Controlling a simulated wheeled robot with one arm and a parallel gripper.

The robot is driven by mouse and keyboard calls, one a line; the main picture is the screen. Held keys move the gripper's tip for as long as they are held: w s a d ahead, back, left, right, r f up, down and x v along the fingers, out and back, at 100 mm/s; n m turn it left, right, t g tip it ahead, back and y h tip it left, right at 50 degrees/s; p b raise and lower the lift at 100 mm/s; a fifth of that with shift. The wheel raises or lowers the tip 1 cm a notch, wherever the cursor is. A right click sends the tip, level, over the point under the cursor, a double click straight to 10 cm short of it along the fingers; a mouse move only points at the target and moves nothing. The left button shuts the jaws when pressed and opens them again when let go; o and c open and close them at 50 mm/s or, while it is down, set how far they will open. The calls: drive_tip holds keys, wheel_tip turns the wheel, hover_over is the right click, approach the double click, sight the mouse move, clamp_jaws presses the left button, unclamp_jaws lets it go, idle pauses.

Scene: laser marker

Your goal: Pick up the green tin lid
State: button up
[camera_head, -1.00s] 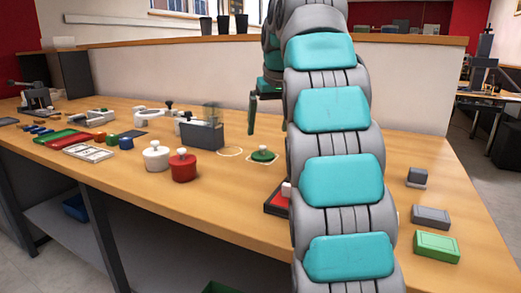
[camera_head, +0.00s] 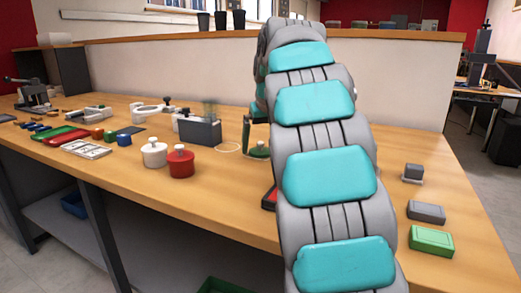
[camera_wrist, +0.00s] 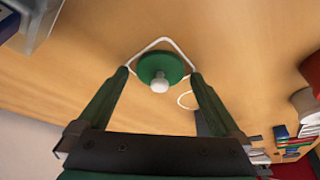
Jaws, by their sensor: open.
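The green tin lid (camera_head: 257,150) lies on the wooden bench, partly hidden by my arm in the head view. In the wrist view the round green lid (camera_wrist: 174,66) shows whole, with a pale knob, inside a thin white outline on the bench. My gripper (camera_wrist: 160,76) is open, with one green finger on each side of the lid in that view. I cannot tell how far above the lid the fingertips are. In the head view a dark finger of my gripper (camera_head: 247,131) shows just left of the lid.
A red tin (camera_head: 181,166) and a white tin (camera_head: 154,155) stand left of the lid. A grey box (camera_head: 200,132) stands behind them. A green box (camera_head: 431,241) and a grey block (camera_head: 426,212) lie at the right. An empty white ring (camera_head: 228,147) lies left of the lid.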

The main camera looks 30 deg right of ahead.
sight(262, 144)
drive_tip(key=shift+f, duration=0.1)
drive_tip(key=c, duration=1.2)
drive_tip(key=shift+o, duration=0.2)
drive_tip(key=shift+w+r, duration=0.1)
drive_tip(key=shift+r, duration=1.7)
drive_tip(key=s+b, duration=0.1)
drive_tip(key=s, duration=0.4)
drive_tip(key=s+a+r+b, duration=0.1)
drive_tip(key=s, duration=0.4)
drive_tip(key=s+a+b, duration=0.1)
drive_tip(key=s, duration=0.5)
drive_tip(key=shift+a+r, duration=0.1)
drive_tip(key=shift+r, duration=0.1)
